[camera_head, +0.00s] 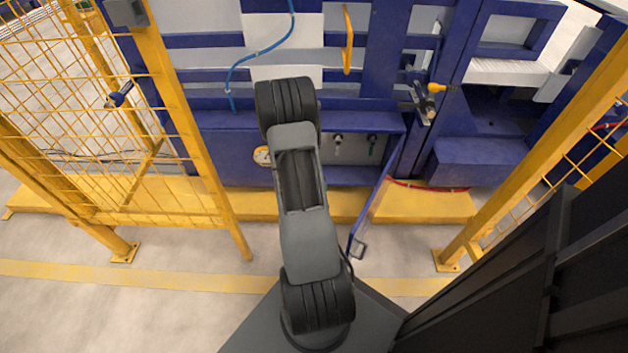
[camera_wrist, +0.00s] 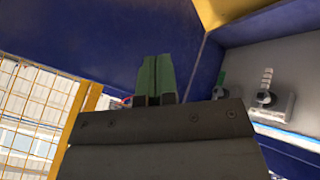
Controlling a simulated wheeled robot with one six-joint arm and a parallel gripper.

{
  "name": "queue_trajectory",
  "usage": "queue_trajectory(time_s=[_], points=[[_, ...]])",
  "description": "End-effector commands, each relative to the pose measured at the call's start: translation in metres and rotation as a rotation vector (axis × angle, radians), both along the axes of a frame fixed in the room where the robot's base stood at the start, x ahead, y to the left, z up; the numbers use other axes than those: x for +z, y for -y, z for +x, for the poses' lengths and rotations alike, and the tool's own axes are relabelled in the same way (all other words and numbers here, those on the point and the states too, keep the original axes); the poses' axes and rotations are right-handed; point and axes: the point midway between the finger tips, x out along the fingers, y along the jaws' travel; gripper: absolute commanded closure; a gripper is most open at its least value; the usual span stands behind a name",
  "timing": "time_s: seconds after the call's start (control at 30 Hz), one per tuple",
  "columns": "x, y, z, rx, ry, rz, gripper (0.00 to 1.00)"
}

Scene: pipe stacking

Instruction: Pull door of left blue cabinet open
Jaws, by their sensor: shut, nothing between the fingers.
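The blue cabinet (camera_head: 225,150) stands low behind my arm in the head view. A blue door (camera_head: 371,212) with a metal handle at its lower end stands swung outward on the right side of the opening. My arm covers the middle of the cabinet, and my gripper is hidden there. In the wrist view my gripper (camera_wrist: 157,80) has its green fingers together and empty. A broad blue panel (camera_wrist: 95,50) lies beyond the fingers; I cannot tell whether it is a door or whether they touch it. No handle shows at the fingertips.
Metal valve fittings (camera_head: 338,142) show inside the opening, also in the wrist view (camera_wrist: 264,97). A yellow mesh fence (camera_head: 85,120) stands left, and a yellow post (camera_head: 530,160) right. A yellow step (camera_head: 430,205) runs along the base. The floor in front is clear.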

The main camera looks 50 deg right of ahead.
Motion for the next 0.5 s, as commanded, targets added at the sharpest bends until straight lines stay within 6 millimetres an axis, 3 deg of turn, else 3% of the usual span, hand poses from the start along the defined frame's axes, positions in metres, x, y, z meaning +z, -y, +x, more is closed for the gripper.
queue_trajectory(time_s=[0.07, 0.23, 0.5], points=[[-0.014, 0.004, -0.008, -0.002, -0.001, 0.003, 1.0], [-0.009, 0.001, -0.03, -0.002, 0.0, 0.0, 1.0], [-0.008, -0.001, -0.044, 0.001, 0.001, 0.001, 1.0]])
